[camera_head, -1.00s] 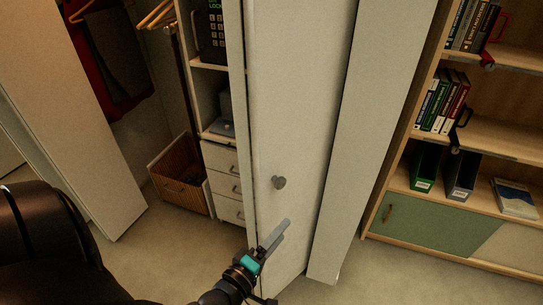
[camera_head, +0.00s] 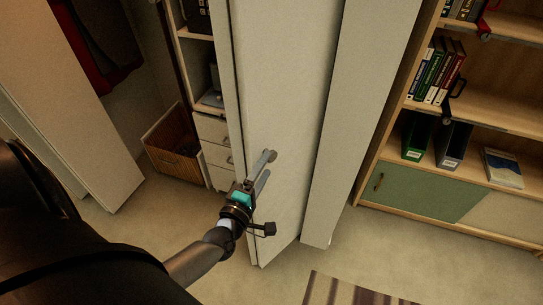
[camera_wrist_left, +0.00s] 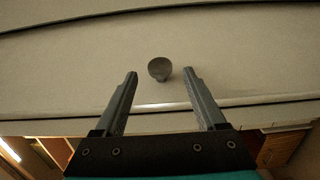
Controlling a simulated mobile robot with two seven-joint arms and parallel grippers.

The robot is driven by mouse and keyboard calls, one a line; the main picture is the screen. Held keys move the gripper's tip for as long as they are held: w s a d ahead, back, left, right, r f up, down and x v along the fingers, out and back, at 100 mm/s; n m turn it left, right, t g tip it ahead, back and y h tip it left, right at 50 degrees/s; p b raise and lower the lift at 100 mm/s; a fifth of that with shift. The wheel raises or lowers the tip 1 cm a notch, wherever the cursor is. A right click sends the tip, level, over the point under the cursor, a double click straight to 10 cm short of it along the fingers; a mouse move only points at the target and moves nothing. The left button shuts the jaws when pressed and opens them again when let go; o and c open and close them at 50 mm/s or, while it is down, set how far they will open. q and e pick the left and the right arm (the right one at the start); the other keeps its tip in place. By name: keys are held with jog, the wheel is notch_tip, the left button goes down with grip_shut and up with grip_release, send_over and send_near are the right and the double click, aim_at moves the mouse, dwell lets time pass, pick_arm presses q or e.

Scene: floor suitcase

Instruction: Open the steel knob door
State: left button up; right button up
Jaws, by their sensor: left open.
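The steel knob (camera_head: 271,155) is a small round grey knob on a pale, narrow door panel (camera_head: 288,80). In the head view my left gripper (camera_head: 265,170) has its fingertips at the knob and partly covers it. In the left wrist view the knob (camera_wrist_left: 159,68) shows whole, centred between the two fingertips and just beyond them. My left gripper (camera_wrist_left: 159,76) is open, with a clear gap on both sides of the knob and neither finger seen touching it. My right gripper is not in view.
Another pale panel (camera_head: 365,90) stands right of the knob door. An open closet with drawers (camera_head: 216,150) and a wicker basket (camera_head: 172,150) is at left. A bookshelf (camera_head: 490,135) is at right. A striped rug (camera_head: 350,290) lies on the otherwise clear floor in front.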

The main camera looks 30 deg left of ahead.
aim_at(272, 161)
pick_arm(q)
jog(key=shift+w+a, duration=0.2)
jog(key=shift+w, duration=1.1)
jog(key=shift+w+a, duration=0.2)
jog(key=shift+w, duration=1.05)
grip_shut()
